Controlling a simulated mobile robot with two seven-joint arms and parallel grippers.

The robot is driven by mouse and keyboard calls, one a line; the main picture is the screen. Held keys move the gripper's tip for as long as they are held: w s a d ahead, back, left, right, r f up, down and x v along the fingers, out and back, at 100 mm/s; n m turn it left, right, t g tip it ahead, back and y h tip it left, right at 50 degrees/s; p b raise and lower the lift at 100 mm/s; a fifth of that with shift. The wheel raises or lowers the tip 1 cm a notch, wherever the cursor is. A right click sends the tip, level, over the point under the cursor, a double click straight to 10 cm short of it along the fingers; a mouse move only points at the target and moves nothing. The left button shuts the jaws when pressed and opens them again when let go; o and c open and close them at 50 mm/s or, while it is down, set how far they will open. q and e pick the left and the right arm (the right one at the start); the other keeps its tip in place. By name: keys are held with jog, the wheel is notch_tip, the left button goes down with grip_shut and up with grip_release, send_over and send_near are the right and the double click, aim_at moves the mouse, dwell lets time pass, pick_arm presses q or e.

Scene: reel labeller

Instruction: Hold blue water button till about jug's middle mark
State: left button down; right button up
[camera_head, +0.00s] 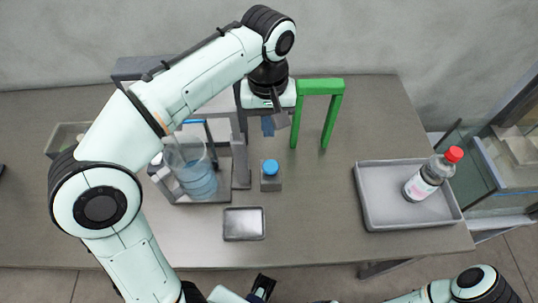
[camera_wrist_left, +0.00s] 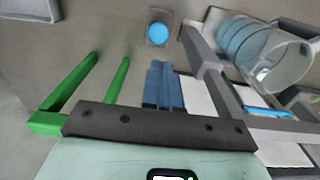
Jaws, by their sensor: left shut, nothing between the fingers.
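The blue water button (camera_head: 270,167) sits on top of a small grey block in the middle of the table. It also shows in the left wrist view (camera_wrist_left: 157,33), just beyond my fingertips. My left gripper (camera_head: 268,126) is shut and empty. Its blue fingers (camera_wrist_left: 163,85) point down, behind the button in the head view and apart from it. The clear jug (camera_head: 186,153) stands left of the button in the dispenser, with bluish water in its lower part. I cannot make out its middle mark. My right gripper (camera_head: 262,287) is at the bottom edge, partly cut off.
A green arch (camera_head: 320,87) stands right of my left gripper. A grey post (camera_head: 240,165) stands between jug and button. A small metal tray (camera_head: 244,224) lies in front. A grey tray (camera_head: 385,213) at the right holds a red-capped bottle (camera_head: 428,178). The table right of the button is clear.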

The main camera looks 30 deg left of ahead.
aim_at(269, 166)
pick_arm(q)
notch_tip(269, 166, down, 14)
jog(key=b, duration=0.3)
jog(key=shift+w+f, duration=0.1)
dwell(0.3)
